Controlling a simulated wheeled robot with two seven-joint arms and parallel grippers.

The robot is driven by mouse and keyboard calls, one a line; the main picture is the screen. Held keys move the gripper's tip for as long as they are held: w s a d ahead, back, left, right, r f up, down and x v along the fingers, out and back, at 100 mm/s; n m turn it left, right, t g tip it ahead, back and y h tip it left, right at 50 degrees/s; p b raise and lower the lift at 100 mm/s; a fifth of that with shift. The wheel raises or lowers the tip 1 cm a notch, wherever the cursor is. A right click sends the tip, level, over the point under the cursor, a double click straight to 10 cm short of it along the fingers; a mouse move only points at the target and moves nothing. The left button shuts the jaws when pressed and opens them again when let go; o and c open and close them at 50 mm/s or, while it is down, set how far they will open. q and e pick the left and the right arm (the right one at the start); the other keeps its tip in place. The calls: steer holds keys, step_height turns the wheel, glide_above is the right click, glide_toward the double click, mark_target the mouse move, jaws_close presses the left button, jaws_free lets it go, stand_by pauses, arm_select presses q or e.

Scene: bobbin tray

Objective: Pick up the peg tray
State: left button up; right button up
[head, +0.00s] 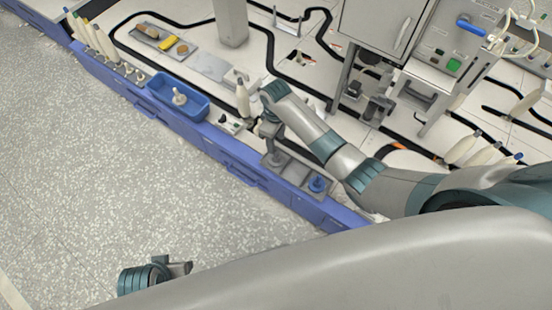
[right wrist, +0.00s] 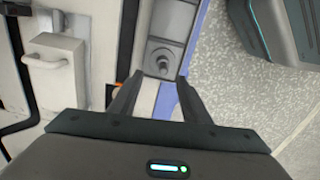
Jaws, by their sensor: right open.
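The peg tray (head: 297,171) is a grey tray at the front edge of the bench, with a grey peg (head: 278,158) at its left end and a blue piece (head: 317,184) at its right end. In the right wrist view the tray (right wrist: 174,18) shows ahead, with one peg (right wrist: 163,60) standing near the fingertips. My right gripper (head: 271,141) points down over the tray's left end. Its fingers (right wrist: 159,78) are apart with nothing between them. My left gripper (head: 178,268) is over the floor at lower left, away from the tray; its jaws are too small to judge.
A blue bin (head: 160,108) with a cream bobbin stands left on the bench edge. A cream bobbin (head: 243,101) stands beside my right wrist. A metal cabinet (head: 382,30) and a control box (head: 455,45) stand behind. The floor (head: 90,170) in front is clear.

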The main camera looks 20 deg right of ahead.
mark_target(276, 150)
arm_select(q)
steer(key=shift+d+r, duration=0.2)
steer(key=shift+r, duration=0.4)
arm_select(e)
steer(key=shift+f, duration=1.65)
steer(key=shift+s+f+b, duration=0.15)
steer(key=shift+f+b, duration=0.3)
steer(key=shift+f, duration=0.2)
steer(key=shift+s+a+f+b, duration=0.15)
steer(key=shift+f+b, duration=0.3)
steer(key=shift+f, duration=1.5)
arm_select(q)
steer(key=shift+w+d+f+t+h, duration=0.1)
steer(key=shift+w+d+t+h, duration=0.3)
steer(key=shift+w+d+t, duration=0.45)
steer(key=shift+s+f+g, duration=0.1)
steer(key=shift+s+g, duration=0.25)
arm_select(e)
jaws_close()
arm_select(q)
steer(key=shift+w, duration=0.2)
